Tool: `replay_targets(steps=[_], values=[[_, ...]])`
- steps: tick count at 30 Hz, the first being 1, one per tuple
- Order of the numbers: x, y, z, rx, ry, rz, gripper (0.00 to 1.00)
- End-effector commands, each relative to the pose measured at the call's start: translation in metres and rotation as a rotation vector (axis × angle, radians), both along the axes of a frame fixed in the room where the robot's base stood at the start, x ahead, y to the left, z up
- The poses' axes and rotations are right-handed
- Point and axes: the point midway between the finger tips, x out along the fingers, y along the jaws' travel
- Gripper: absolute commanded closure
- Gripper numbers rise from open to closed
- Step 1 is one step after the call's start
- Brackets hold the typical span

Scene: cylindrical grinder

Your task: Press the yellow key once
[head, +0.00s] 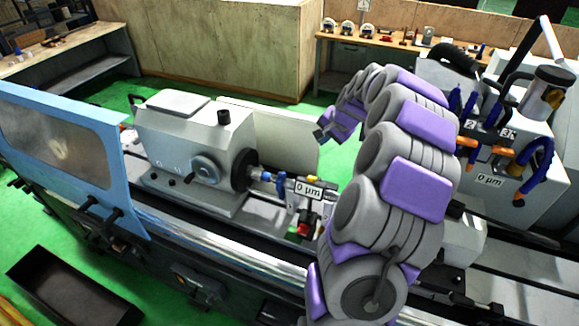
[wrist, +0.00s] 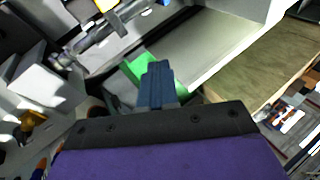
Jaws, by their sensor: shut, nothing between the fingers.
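My gripper (wrist: 156,66) shows in the wrist view as dark blue fingers held together, with nothing between them. In the head view my gripper (head: 323,133) hangs at the end of the arm, in the air to the right of the grey headstock and its pale plate. A small yellow patch (wrist: 105,4) is cut off by the top edge of the wrist view, apart from the fingers; I cannot tell whether it is the yellow key. No yellow key can be made out in the head view, where my arm covers part of the machine.
The grey headstock (head: 195,145) stands left of a shaft with blue parts and a "0 µm" tag (head: 308,189). A red part (head: 303,230) sits below it. A blue-framed guard (head: 62,150) is at left. A wheel housing (head: 515,185) is at right. Green floor lies behind.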

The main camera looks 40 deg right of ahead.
Motion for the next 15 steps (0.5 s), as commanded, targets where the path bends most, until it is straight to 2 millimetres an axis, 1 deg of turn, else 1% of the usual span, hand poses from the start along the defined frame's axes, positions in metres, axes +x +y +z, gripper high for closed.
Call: replay_targets(steps=[4, 9, 15], values=[[-0.001, 0.004, 0.002, -0.004, 0.0, -0.01, 1.0], [0.0, 0.014, 0.003, -0.009, 0.003, -0.007, 1.0], [0.001, 0.009, 0.0, -0.006, 0.003, -0.007, 1.0]])
